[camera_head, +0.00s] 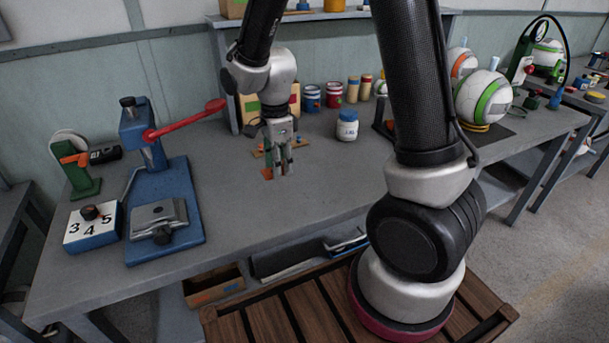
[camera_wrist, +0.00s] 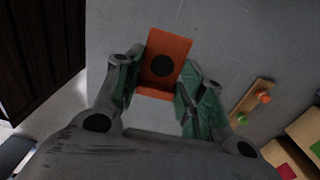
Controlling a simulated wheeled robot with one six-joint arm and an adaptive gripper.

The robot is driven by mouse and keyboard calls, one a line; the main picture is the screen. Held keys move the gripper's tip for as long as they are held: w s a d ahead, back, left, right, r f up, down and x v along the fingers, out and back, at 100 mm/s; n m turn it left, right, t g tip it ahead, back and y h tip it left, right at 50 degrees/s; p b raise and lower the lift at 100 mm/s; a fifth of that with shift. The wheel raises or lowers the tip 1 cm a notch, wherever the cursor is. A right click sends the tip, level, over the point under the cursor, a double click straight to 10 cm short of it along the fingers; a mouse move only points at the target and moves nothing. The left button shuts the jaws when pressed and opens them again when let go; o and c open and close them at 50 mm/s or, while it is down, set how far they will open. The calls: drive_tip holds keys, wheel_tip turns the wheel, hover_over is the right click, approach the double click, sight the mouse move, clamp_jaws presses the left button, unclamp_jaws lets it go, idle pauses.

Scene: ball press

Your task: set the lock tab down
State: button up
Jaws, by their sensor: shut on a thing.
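The lock tab (camera_wrist: 176,48) is an orange bent plate with a dark round spot. In the wrist view it sits between the green-padded fingers of my gripper (camera_wrist: 156,93), which is shut on it. In the head view my gripper (camera_head: 281,173) points down over the middle of the grey bench, and a small orange part of the lock tab (camera_head: 267,174) shows at its fingertips. Whether the tab touches the bench top cannot be told.
A blue press (camera_head: 168,190) with a red lever and a numbered block (camera_head: 92,232) stand left on the bench (camera_head: 238,212). A wooden strip with knobs (camera_wrist: 252,106) lies close by. A white jar (camera_head: 347,128) stands to the right. The bench front is clear.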

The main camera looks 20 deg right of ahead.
sight(280, 196)
wheel_tip(280, 196, down, 8)
drive_tip(key=shift+f, duration=0.1)
drive_tip(key=shift+f, duration=0.15)
drive_tip(key=o, duration=0.8)
drive_tip(key=shift+c, duration=0.2)
